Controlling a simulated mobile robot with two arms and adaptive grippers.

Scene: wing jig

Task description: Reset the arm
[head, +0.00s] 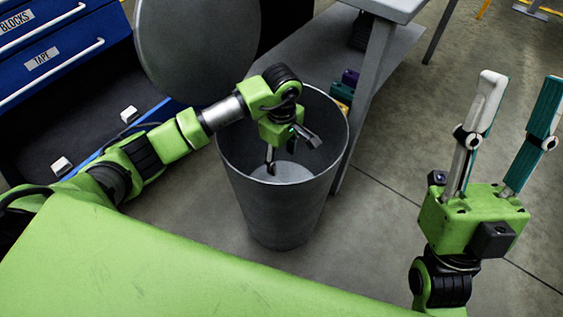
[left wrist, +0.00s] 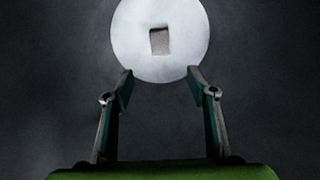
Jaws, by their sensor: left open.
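My left arm reaches in from the left in the head view. My left gripper (head: 292,156) hangs over the mouth of a grey metal bin (head: 272,217), its fingers apart and pointing down. The left wrist view shows its two open fingertips (left wrist: 159,73) with nothing between them. Beyond them is the bin's pale round bottom (left wrist: 135,62), with a small beige block (left wrist: 159,41) lying on it. My right gripper (head: 522,80) is raised at the right, fingers spread and pointing up, empty.
A round grey lid (head: 197,45) stands open behind the bin. A blue cabinet (head: 62,45) with labelled drawers is at the left, with white blocks (head: 61,166) in its dark lower part. A grey table (head: 383,70) is behind the bin. Floor between bin and right gripper is clear.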

